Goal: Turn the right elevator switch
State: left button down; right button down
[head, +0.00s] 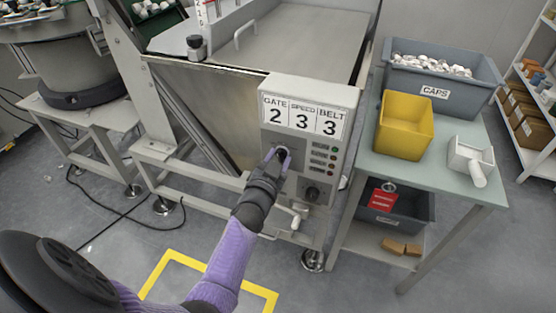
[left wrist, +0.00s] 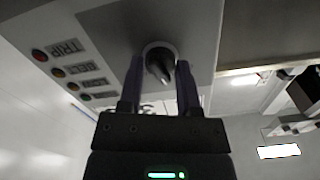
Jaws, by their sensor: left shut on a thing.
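A grey control box (head: 345,148) stands at the front of the metal hopper, with a dark knob at its upper left and another dark knob (head: 313,193) lower down at the right. My left gripper (head: 281,154) is shut on the upper-left knob, largely hidden by the gripper in the head view. In the left wrist view this knob (left wrist: 160,62) has a pointed tip and sits between the two purple fingers (left wrist: 161,85). I cannot read which switch is the elevator one. My right gripper is not in view.
A display panel (head: 303,118) on the box reads gate 2, speed 3, belt 3. A side table (head: 455,182) at the right carries a grey caps bin (head: 400,76), a yellow bin (head: 405,128) and a white scoop (head: 470,155). A yellow floor marking (head: 190,261) lies below my arm.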

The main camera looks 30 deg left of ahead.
pick_arm(q)
jog(key=shift+f+m, duration=0.1)
jog(key=shift+m, duration=0.8)
jog(key=m, duration=0.2)
jog(key=shift+m+b, duration=0.35)
jog(key=shift+m, duration=0.05)
jog(key=m, duration=0.3)
jog(key=shift+m+b, duration=0.3)
jog(key=shift+b, duration=0.05)
jog(key=m, duration=0.2)
jog(key=shift+m, duration=0.3)
jog(key=shift+m+b, duration=0.3)
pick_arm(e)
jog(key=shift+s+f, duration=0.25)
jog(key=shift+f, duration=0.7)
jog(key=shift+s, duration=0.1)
pick_arm(q)
jog(key=shift+m, duration=0.3)
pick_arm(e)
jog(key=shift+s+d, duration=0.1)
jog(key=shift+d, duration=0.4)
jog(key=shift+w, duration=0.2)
